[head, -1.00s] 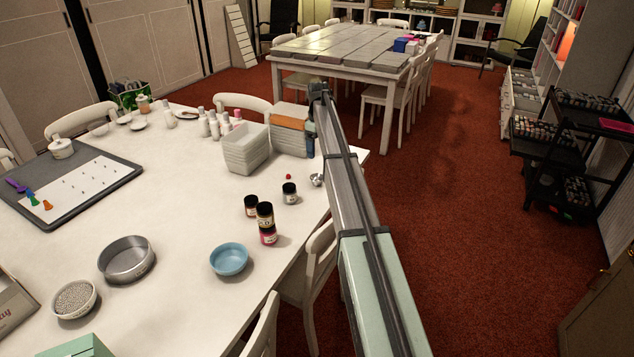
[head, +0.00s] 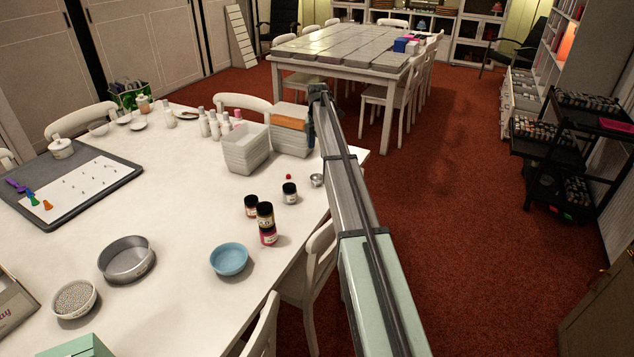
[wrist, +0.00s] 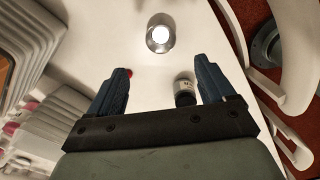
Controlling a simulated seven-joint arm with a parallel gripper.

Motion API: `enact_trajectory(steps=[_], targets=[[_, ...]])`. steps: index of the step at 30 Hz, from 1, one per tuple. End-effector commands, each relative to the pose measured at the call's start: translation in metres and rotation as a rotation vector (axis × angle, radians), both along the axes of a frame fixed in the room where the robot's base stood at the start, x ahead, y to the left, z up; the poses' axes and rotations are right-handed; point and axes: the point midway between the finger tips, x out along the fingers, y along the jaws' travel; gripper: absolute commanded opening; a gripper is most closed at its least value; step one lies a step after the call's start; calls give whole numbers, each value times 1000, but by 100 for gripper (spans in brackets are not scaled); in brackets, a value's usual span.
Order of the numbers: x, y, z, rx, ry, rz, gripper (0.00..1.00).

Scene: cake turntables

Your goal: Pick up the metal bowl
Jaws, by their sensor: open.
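The metal bowl (head: 317,180) is small, round and shiny, and stands near the right edge of the white table. It also shows in the wrist view (wrist: 160,38), at top centre. My gripper (wrist: 162,66) is open and empty, with its two blue fingers apart. The bowl lies beyond the fingertips in the wrist view, roughly centred between them, and is not touched. In the head view my arm hides most of the gripper, and only a blue part shows beside the grey containers.
A dark-lidded jar (wrist: 185,90) appears between the fingers, near the right one, and a small red ball (wrist: 129,73) near the left. Stacked grey containers (head: 247,150) stand left of the gripper. Several jars (head: 266,222), a blue bowl (head: 229,259) and a round metal pan (head: 126,259) lie nearer.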

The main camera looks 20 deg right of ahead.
Motion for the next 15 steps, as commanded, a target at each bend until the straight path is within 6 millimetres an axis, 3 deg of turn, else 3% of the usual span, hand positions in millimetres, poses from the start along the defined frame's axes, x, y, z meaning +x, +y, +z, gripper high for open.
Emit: enact_trajectory(steps=[15], targets=[[-1, 0, -75, 0, 1, -3, 83]])
